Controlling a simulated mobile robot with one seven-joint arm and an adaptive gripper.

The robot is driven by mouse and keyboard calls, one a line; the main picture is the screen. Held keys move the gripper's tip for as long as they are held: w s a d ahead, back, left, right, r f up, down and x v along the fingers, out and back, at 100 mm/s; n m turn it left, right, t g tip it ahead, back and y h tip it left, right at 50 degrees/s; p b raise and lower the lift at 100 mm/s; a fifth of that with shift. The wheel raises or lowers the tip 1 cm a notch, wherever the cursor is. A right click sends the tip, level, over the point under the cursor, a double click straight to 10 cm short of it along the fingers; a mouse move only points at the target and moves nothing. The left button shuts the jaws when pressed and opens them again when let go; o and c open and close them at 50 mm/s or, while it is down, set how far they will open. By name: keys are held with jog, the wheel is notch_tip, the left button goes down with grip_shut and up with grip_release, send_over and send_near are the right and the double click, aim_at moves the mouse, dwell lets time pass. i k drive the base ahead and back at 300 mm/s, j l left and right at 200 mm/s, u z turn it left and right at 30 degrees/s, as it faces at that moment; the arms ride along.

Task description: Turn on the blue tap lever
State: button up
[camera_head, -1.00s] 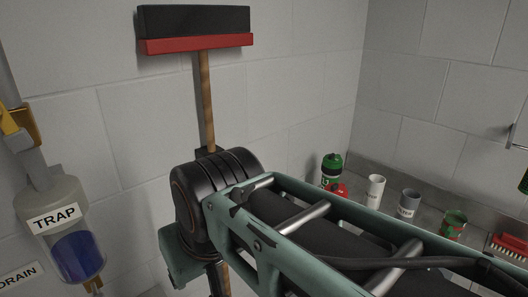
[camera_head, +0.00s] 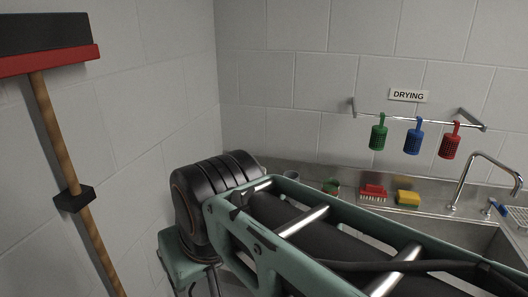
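A small blue lever (camera_head: 501,209) shows at the far right in the head view, beside the base of the curved metal tap (camera_head: 463,178) on the sink counter. It is small, and I cannot tell its exact position. My own teal and black arm crosses the lower middle of the view and hides part of the counter and sink. My gripper is not in view.
The sink basin (camera_head: 478,238) lies below the tap. A red brush (camera_head: 373,192) and a yellow sponge (camera_head: 407,198) lie left of it. Green, blue and red strainers hang from the drying rail (camera_head: 395,119). A squeegee (camera_head: 60,150) stands at the left wall.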

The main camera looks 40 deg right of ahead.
aim_at(503, 211)
jog(key=z, duration=2.95)
